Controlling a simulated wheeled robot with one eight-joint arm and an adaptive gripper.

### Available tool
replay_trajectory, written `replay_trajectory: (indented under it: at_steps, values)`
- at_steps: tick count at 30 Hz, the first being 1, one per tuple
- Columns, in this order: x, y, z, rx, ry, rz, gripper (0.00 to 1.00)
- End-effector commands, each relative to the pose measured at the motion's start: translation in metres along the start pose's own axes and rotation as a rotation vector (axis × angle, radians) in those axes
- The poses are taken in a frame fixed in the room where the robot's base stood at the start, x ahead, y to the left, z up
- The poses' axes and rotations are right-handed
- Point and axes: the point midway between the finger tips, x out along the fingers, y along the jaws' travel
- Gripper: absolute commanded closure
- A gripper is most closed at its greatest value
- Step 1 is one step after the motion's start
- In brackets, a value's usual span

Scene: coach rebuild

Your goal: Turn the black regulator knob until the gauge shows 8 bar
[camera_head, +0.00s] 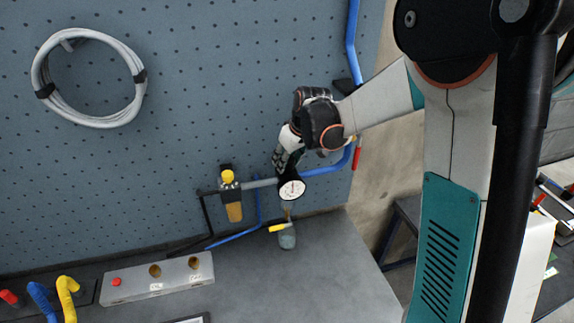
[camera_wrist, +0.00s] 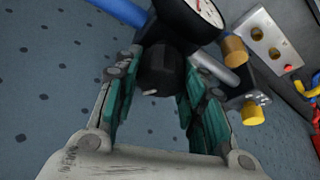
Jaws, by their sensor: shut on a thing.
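The black regulator knob (camera_wrist: 158,70) sits between the teal-padded fingers of my gripper (camera_wrist: 157,85) in the wrist view. My gripper is shut on the knob, with a finger on each side. A small pale mark shows on the knob's end. The round white gauge (camera_head: 292,189) is just below my gripper (camera_head: 283,166) in the head view, facing the camera. Part of the gauge's dial (camera_wrist: 203,10), with a red needle, is cut off at the top of the wrist view. Its reading is too small to tell. In the head view my gripper hides most of the knob.
A yellow-capped filter unit (camera_head: 230,197) stands left of the gauge on the grey pipe. A bowl with a yellow lever (camera_head: 280,227) hangs below. A grey block with holes (camera_head: 157,282) lies on the bench. Coiled hose (camera_head: 42,75) hangs on the pegboard.

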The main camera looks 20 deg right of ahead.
Motion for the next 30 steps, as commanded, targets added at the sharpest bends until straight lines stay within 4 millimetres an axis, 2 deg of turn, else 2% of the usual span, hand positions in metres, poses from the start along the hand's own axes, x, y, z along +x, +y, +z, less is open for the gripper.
replay_trajectory:
  at_steps: [15,30]
  values:
    - [0.0018,-0.0010,0.0002,0.408,0.000,0.171,0.86]
    - [0.0002,-0.0005,-0.0002,0.583,0.000,0.242,0.86]
